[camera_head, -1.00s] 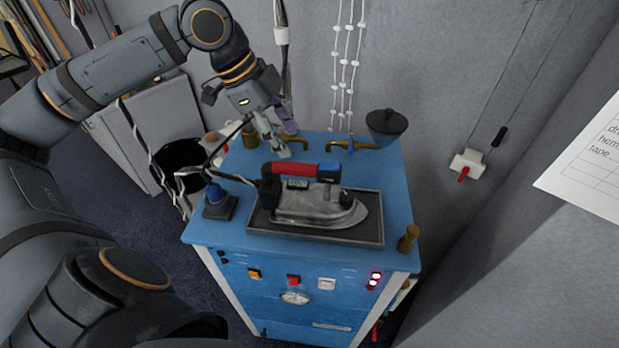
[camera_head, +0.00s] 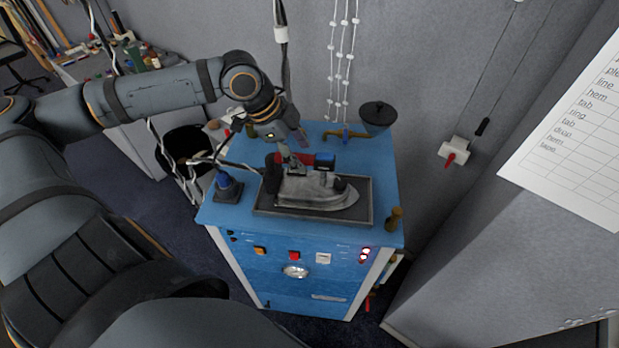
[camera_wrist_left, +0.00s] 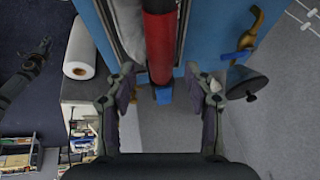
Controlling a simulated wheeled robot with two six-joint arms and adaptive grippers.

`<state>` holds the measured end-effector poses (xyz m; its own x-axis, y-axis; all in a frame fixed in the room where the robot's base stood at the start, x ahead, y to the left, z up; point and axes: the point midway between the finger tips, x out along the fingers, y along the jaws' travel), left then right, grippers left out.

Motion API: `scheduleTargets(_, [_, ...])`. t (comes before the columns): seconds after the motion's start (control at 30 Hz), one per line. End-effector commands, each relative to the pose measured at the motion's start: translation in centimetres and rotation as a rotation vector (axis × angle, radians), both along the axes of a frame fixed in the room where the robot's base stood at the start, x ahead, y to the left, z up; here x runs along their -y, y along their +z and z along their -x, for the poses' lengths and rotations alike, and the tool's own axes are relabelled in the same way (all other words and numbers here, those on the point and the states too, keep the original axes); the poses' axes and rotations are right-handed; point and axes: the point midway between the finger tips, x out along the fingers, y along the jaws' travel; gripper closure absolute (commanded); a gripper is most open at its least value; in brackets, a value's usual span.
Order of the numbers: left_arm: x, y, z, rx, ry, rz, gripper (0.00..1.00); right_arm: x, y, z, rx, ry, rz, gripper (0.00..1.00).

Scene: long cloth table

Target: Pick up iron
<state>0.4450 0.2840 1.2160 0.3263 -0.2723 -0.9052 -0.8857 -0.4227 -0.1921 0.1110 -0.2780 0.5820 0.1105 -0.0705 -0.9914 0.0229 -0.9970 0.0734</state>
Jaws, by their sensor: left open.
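The iron (camera_head: 318,194), with a grey metal body and a red and blue handle, sits upright on a dark tray (camera_head: 262,208) on the blue cabinet. My left gripper (camera_head: 292,163) is over the handle at its left part and hides some of it. In the left wrist view, my left gripper (camera_wrist_left: 161,72) is open, with one finger on each side of the iron's red handle (camera_wrist_left: 160,42). Gaps show between fingers and handle there. I cannot tell whether the fingers are fully at handle height.
A blue-and-black item (camera_head: 228,187) stands on the cabinet top (camera_head: 240,148) left of the tray. A dark funnel (camera_head: 379,114) and brass taps are at the back. A brass knob (camera_head: 394,218) is at the front right. The wall is close behind.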

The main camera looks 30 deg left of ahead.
Motion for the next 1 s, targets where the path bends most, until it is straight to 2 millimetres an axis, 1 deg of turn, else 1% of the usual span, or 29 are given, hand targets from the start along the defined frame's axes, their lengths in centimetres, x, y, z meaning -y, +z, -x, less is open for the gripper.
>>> scheduleTargets(0.03, [-0.3,-0.4,0.0,-0.004,0.002,-0.014,0.47,0.3,-0.2,0.8,-0.013,0.001,0.003,0.7])
scheduleTargets(0.07, [-0.3,-0.5,0.0,-0.004,0.001,-0.012,0.47,0.3,-0.2,1.2,-0.018,0.0,0.004,0.7])
scheduleTargets(0.17, [-0.2,-0.9,-0.1,-0.004,0.0,-0.014,0.47,0.4,-0.1,1.7,-0.026,0.001,0.005,0.7])
scheduleTargets(0.3, [0.1,-1.6,-0.3,-0.004,-0.001,-0.015,0.47,0.4,0.2,1.3,-0.021,0.0,0.005,0.7])
scheduleTargets(0.4, [0.4,-2.7,-0.6,-0.006,-0.001,-0.012,0.47,0.3,-0.2,0.8,-0.013,0.001,0.004,0.7])
scheduleTargets(0.5, [0.6,-3.2,-0.9,-0.002,-0.001,-0.009,0.47,0.3,-0.3,0.5,-0.008,0.001,0.004,0.7])
scheduleTargets(0.83, [0.8,-3.4,-1.1,0.002,0.001,-0.005,0.47,0.2,-0.3,0.4,-0.006,0.0,0.002,0.7])
scheduleTargets(0.87, [0.8,-3.4,-1.1,0.002,0.001,-0.005,0.48,0.1,-0.3,0.4,-0.007,0.0,0.001,0.7])
scheduleTargets(1.0, [0.8,-3.4,-1.1,0.002,0.0,-0.006,0.67,-0.1,-0.3,0.5,-0.007,0.0,-0.001,0.7])
